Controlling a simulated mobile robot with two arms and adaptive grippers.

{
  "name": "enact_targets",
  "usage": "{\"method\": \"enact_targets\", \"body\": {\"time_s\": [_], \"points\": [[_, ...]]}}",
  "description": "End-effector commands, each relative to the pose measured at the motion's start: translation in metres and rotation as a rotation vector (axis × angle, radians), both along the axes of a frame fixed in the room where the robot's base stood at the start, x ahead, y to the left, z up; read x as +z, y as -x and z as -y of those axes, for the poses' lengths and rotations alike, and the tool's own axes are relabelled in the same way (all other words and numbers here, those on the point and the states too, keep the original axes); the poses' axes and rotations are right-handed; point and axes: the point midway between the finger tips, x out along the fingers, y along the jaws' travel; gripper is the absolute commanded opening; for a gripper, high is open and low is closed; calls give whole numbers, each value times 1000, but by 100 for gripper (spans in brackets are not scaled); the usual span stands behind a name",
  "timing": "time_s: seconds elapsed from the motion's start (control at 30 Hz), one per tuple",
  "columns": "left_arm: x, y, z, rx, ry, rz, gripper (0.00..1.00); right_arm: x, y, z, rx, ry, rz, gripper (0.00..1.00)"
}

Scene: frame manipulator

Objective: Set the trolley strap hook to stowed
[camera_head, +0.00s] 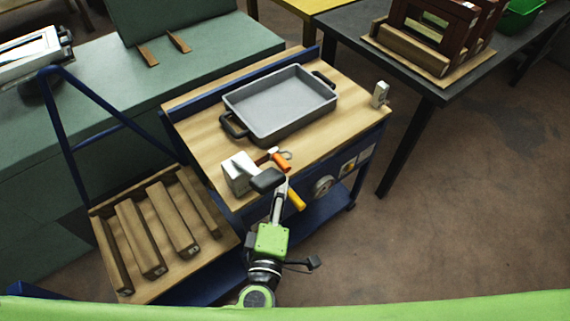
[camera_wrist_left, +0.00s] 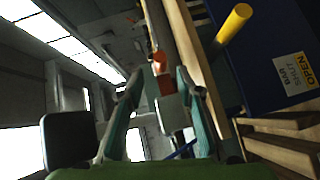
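The trolley (camera_head: 205,130) has a wooden top and a blue frame. On its front edge an orange part with a small metal loop, apparently the strap hook (camera_head: 281,161), stands beside a pale grey block (camera_head: 238,174). The orange part also shows in the left wrist view (camera_wrist_left: 159,63), just beyond the fingertips. My left gripper (camera_head: 272,180) is at that edge, partly covering the hook's mounting. In the left wrist view its two teal fingers (camera_wrist_left: 158,84) stand apart, with a grey piece visible between them. Contact with the hook cannot be told. My right gripper is not in view.
A yellow handle (camera_head: 296,200) sticks out just right of my left gripper. A grey tray (camera_head: 283,100) lies on the trolley top, with a small grey device (camera_head: 380,94) at the right corner. Wooden bars (camera_head: 140,240) lie on the lower left shelf. Floor to the right is clear.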

Motion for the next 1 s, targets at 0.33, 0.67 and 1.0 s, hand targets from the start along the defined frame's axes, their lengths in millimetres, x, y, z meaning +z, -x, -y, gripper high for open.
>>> {"method": "enact_targets", "body": {"time_s": [0.33, 0.67, 1.0], "points": [[-9, -69, 10, -1, 0, 3, 33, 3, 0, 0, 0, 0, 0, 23], [-13, -90, 13, -2, -1, 1, 33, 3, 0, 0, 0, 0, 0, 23], [-13, -90, 13, -2, -1, 1, 0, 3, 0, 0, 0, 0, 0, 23]]}}
